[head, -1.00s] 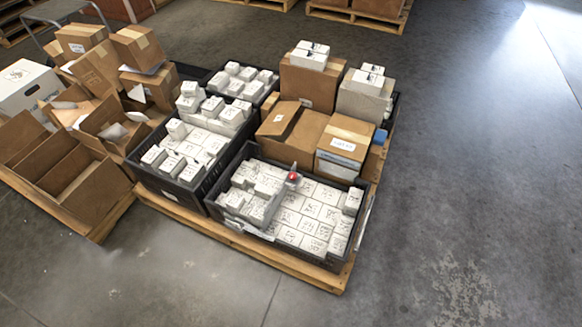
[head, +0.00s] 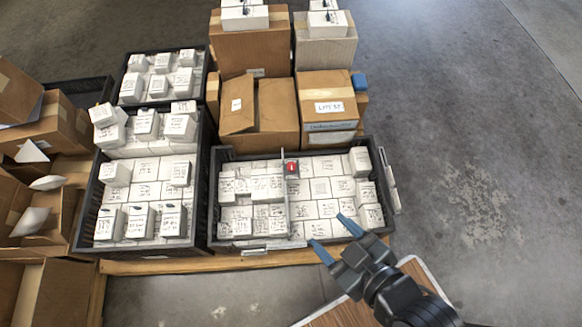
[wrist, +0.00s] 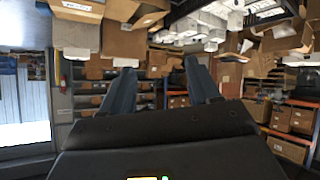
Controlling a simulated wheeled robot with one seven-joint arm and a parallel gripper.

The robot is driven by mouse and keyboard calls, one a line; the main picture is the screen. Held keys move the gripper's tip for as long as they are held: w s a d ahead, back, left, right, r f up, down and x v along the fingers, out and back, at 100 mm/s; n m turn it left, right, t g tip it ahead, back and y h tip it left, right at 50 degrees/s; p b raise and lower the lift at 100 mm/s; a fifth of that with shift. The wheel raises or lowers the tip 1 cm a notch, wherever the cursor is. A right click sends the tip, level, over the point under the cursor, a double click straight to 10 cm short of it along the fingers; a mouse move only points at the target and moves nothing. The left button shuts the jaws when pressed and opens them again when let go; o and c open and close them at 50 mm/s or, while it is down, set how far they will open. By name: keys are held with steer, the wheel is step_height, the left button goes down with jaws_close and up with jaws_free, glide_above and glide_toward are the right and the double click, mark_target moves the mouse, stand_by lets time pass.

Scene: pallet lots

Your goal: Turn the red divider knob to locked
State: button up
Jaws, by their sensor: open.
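The red divider knob (head: 292,168) sits at the top of a thin grey divider (head: 286,205) that stands across the near right black crate (head: 214,195). A short pale mark shows on the knob's face; I cannot tell its setting. The crate holds white labelled boxes on both sides of the divider. My gripper (head: 334,238) is open and empty in the head view, over the crate's front right part, below and right of the knob. Its two blue fingers also show spread in the wrist view (wrist: 157,85), where the knob is not visible.
Two more black crates with white boxes stand left (head: 92,205) and behind. Cardboard boxes, one with a label (head: 328,103), stand directly behind the near crate. Open cartons (head: 45,195) lie at far left. The concrete floor (head: 470,160) on the right is clear.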

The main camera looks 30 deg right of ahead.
steer(key=w+a+f+n+g+y+b, duration=0.1)
steer(key=w+a+f+n+g+b, duration=0.15)
steer(key=w+f, duration=0.4)
steer(key=w+a+f+n+g+y+b, duration=0.1)
steer(key=w+a+f+n+b, duration=0.25)
steer(key=w+f, duration=0.35)
steer(key=n+g+h+b, duration=0.3)
steer(key=n+g+b, duration=0.5)
steer(key=n+b, duration=0.5)
glide_above(292, 166)
step_height(292, 166, down, 12)
steer(key=shift+w+a+r, duration=0.1)
steer(key=shift+a+r, duration=0.05)
steer(key=shift+r, duration=0.1)
steer(key=shift+f, duration=0.25)
step_height(292, 166, down, 7)
steer(key=b, duration=0.3)
steer(key=shift+c, duration=0.3)
